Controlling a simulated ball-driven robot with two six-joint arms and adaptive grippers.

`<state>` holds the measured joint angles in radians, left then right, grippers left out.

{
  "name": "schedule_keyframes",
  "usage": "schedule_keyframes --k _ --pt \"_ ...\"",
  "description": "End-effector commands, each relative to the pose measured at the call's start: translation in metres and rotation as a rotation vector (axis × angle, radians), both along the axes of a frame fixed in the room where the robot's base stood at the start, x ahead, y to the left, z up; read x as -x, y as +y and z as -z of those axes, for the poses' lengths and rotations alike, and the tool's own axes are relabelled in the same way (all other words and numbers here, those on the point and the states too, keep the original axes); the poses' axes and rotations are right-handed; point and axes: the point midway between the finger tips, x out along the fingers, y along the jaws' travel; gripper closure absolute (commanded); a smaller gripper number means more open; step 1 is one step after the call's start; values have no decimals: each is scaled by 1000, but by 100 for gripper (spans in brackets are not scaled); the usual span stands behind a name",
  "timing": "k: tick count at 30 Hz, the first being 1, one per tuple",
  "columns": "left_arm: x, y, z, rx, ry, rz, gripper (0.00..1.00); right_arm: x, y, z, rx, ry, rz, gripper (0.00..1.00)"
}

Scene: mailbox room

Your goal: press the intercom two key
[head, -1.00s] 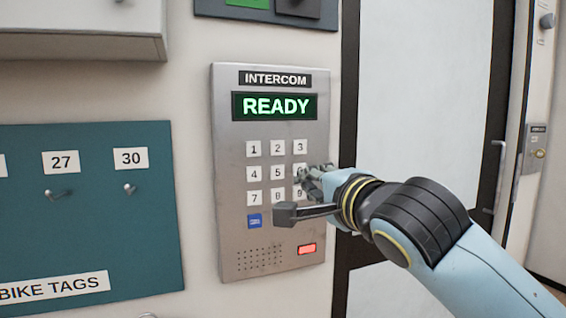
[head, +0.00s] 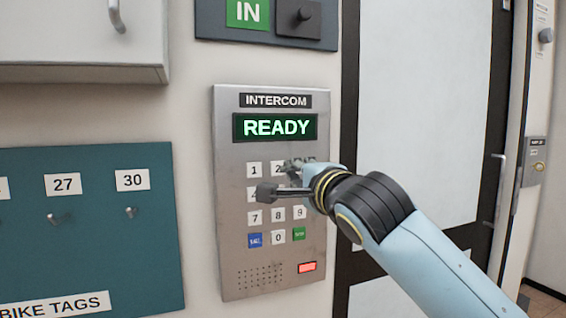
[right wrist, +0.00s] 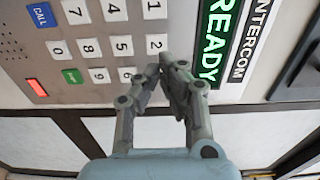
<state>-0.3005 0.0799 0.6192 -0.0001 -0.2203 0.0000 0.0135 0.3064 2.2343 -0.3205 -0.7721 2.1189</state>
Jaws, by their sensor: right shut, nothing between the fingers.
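The intercom panel (head: 227,200) is a grey metal plate on the wall with a lit green READY display (head: 275,127). Its two key (head: 276,168) is a small white square in the top row, partly covered by my right gripper in the head view. The three key is hidden behind the tips. I cannot tell whether they touch the panel. My left gripper is not in view.
The other white number keys, a blue call key (head: 255,241), a green key (head: 299,233) and a red light (head: 307,267) are below. A teal bike tags board (head: 90,230) hangs left. A grey box (head: 80,73) is above it. A door (head: 420,100) stands right.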

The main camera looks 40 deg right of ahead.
Motion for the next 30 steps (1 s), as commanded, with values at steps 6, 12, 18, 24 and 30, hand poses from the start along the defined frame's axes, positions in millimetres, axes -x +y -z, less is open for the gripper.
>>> schedule_keyframes --k 6,12,18,24,30 --pt "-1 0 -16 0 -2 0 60 -40 -10 -3 -1 1 1 100" --pt "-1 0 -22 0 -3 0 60 -58 -14 -1 0 1 0 100" --pt "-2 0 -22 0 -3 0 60 -62 -14 1 0 1 -1 100" --pt "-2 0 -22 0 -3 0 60 -62 -14 1 0 1 -1 100" --pt "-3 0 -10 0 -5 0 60 -78 -19 2 -1 -2 0 100"
